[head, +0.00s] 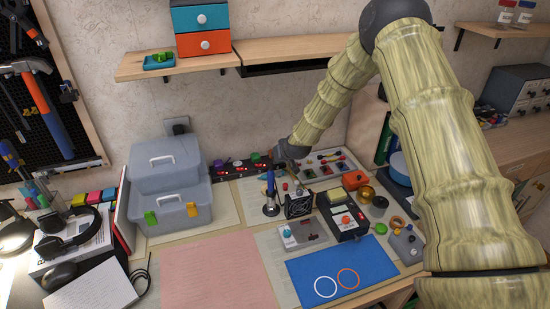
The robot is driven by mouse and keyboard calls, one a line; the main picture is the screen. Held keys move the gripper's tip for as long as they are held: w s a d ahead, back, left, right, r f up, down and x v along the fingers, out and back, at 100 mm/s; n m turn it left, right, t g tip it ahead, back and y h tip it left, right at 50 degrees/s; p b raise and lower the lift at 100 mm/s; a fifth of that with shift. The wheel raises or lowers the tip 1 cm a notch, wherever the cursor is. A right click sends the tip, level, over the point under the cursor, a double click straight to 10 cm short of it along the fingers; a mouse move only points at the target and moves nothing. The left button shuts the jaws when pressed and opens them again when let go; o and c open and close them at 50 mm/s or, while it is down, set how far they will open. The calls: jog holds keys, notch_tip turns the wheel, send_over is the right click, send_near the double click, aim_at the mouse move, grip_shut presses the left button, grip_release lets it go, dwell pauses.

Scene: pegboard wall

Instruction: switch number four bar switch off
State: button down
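A dark switch bar (234,171) lies at the back of the desk, against the wall and right of the grey toolbox. Several small coloured switches sit along it, among them a purple one (218,163) and a green one (255,157). I cannot read any numbers or see which switches are on or off. My gripper (284,155) is at the right end of the bar, close to it. It is small and dark here, and its fingers cannot be made out. The right end of the bar is partly hidden by it, and I cannot tell whether it touches a switch.
A grey toolbox (171,187) stands left of the bar. In front are a soldering iron in its stand (271,194), a small black fan (299,206) and a black device (342,216). A shelf (175,67) hangs above. A blue mat (343,270) and pink sheet (215,272) lie in front.

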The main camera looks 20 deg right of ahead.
jog(key=shift+d+r+p, duration=0.2)
jog(key=shift+d+p, duration=0.1)
jog(key=shift+d, duration=0.15)
jog(key=r, duration=0.1)
jog(key=r+p, duration=0.1)
jog(key=r, duration=0.1)
jog(key=r+p, duration=0.1)
jog(key=shift+w+a+r, duration=0.1)
jog(key=shift+a+r, duration=0.05)
jog(key=shift+a, duration=0.25)
jog(key=b+v, duration=0.2)
jog(key=v, duration=0.7)
jog(key=shift+s+a+b, duration=0.3)
jog(key=shift+s+a, duration=0.05)
jog(key=shift+s, duration=0.1)
